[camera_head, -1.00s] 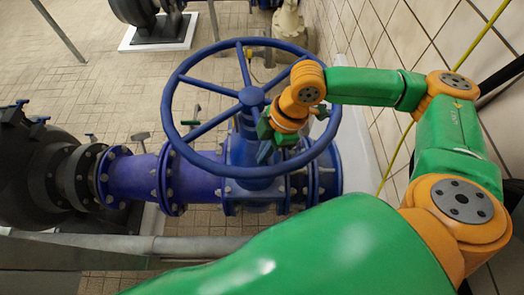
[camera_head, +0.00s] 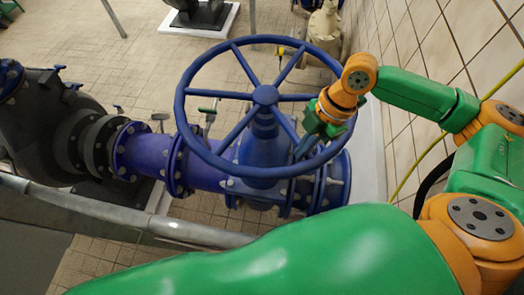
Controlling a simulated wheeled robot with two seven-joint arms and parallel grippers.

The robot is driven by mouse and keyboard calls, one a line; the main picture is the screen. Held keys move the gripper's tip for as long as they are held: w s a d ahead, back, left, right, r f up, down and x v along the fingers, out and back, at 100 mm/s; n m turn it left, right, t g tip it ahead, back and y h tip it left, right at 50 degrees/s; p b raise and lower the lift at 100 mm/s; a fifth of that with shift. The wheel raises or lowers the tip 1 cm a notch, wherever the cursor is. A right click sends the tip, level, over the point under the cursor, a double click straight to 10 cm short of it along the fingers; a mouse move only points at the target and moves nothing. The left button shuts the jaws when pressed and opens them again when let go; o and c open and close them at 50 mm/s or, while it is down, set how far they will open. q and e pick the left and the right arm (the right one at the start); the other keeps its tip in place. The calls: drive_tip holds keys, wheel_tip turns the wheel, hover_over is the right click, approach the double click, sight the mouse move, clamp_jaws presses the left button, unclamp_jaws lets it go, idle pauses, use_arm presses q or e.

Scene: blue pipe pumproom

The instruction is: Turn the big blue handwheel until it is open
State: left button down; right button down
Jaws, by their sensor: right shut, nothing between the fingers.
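The big blue handwheel (camera_head: 180,118) sits nearly level on top of a blue valve (camera_head: 262,160), its rim and several spokes meeting at a round hub (camera_head: 265,95). My right arm reaches in from the right across the wheel's right side. My right gripper (camera_head: 304,148) points down inside the rim, to the lower right of the hub, near a spoke. It is shut with nothing between its fingers. Whether the fingers touch the spoke or rim I cannot tell. The wrist hides part of the rim's right side. My left gripper is out of view.
A purple-blue pipe (camera_head: 205,172) joins the valve to a dark pump (camera_head: 40,125) on the left. A grey rail (camera_head: 130,220) runs below them. A tiled wall (camera_head: 425,60) with a yellow cable (camera_head: 415,160) stands close on the right.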

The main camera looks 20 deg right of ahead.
drive_tip(key=shift+w+d, duration=0.1)
drive_tip(key=shift+d, duration=0.45)
